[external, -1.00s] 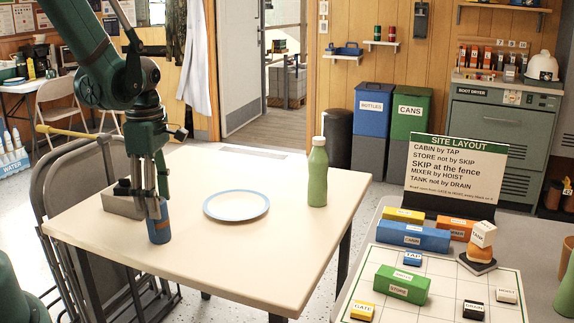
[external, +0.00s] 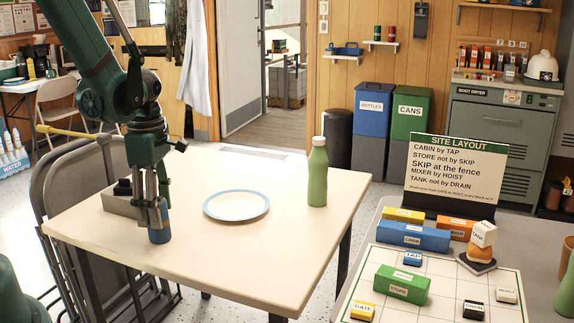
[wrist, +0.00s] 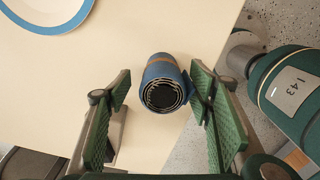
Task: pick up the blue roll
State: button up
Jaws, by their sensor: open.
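The blue roll (external: 159,234) stands upright near the left front edge of the cream table (external: 262,262). In the wrist view the blue roll (wrist: 163,84) shows a dark ringed top and a brown band. My gripper (external: 153,219) points down at the roll, its fingers overlapping the roll's upper part in the external view. In the wrist view my gripper (wrist: 160,88) is open, with one green-padded finger on each side of the roll. The right finger looks very close to the roll; I cannot tell whether they touch.
A grey box (external: 120,207) with a dark thing on it stands just left of the gripper. A blue-rimmed plate (external: 237,205) and a green bottle (external: 317,175) stand further right. The table between plate and front edge is clear. Folded chairs (external: 62,205) lean at the left edge.

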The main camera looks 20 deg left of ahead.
jog(key=shift+s+f+b, duration=0.2)
jog(key=shift+f+b, duration=0.8)
jog(key=shift+f, duration=1.6)
jog(key=c, duration=1)
